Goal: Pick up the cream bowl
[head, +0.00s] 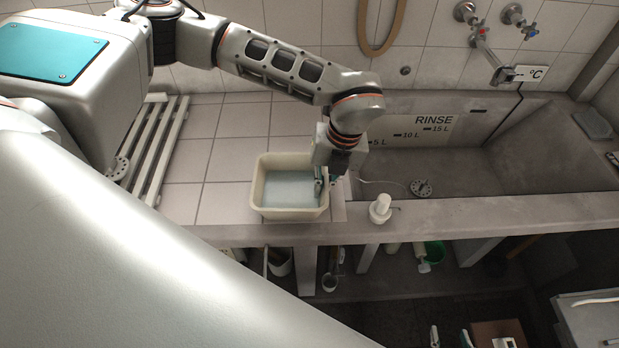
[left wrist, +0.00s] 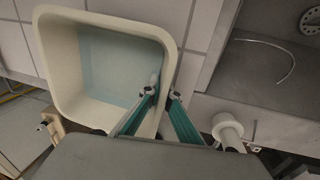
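In the left wrist view the bowl (left wrist: 52,75) fills the upper left. My left gripper (head: 325,183) is at the bowl's right wall. In the left wrist view the left gripper (left wrist: 163,95) has one teal finger inside the bowl and one outside, drawn close together with the wall between them. The exact contact is partly hidden. My right gripper (head: 450,338) is low at the bottom edge, its fingertips apart and empty.
A concrete washtub (head: 470,170) marked RINSE lies to the right. A white bottle (head: 381,208) stands on the front ledge, close to the bowl. A slatted rack (head: 165,150) is at left. Taps (head: 480,30) are on the back wall. Tiles behind the bowl are clear.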

